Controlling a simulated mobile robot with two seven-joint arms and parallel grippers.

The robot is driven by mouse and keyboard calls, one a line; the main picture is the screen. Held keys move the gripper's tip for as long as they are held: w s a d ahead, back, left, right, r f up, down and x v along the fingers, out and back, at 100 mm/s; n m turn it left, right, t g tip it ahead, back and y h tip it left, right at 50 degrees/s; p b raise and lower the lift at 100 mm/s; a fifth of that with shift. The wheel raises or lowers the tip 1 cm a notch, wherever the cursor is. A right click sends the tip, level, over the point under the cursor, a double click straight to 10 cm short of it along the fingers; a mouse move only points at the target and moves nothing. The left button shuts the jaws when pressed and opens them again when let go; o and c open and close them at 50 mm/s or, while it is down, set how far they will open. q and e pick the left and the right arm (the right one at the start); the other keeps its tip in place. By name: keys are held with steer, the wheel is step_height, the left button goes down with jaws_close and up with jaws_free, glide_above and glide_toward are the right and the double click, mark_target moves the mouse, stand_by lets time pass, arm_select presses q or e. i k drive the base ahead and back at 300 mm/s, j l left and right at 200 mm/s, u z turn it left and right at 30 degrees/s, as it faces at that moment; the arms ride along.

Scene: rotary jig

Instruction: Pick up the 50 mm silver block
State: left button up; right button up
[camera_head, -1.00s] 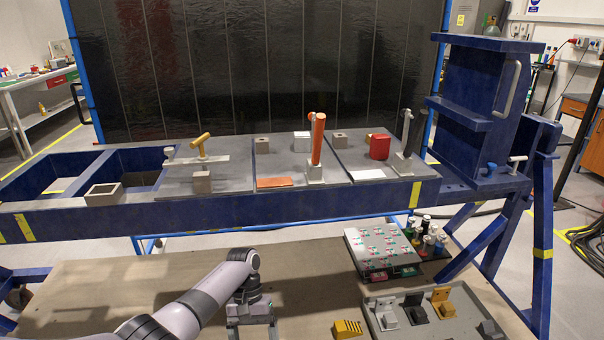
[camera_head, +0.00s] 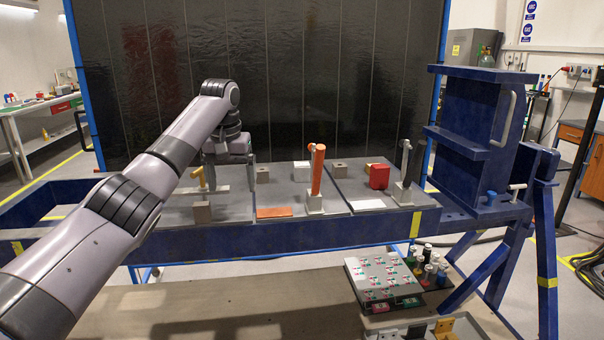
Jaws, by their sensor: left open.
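Several small block-like pieces stand on the grey plates of the blue jig. A pale silver-white block (camera_head: 301,170) sits at the back of the middle plate. A grey-brown block (camera_head: 262,174) is to its left, another (camera_head: 340,171) to its right, and a third (camera_head: 202,212) is at the front of the left plate. I cannot tell sizes, so which one is 50 mm is unclear. My left gripper (camera_head: 230,184) points down over the back of the left plate, open and empty, left of the nearest grey-brown block. My right gripper is out of view.
A yellow-handled piece (camera_head: 198,178) is close beside my left gripper. An orange post (camera_head: 317,170), a red block (camera_head: 378,176) and a dark post (camera_head: 405,165) stand further right. A blue upright frame (camera_head: 470,130) closes the right end.

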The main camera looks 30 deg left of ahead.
mark_target(302, 169)
steer(key=i, duration=0.95)
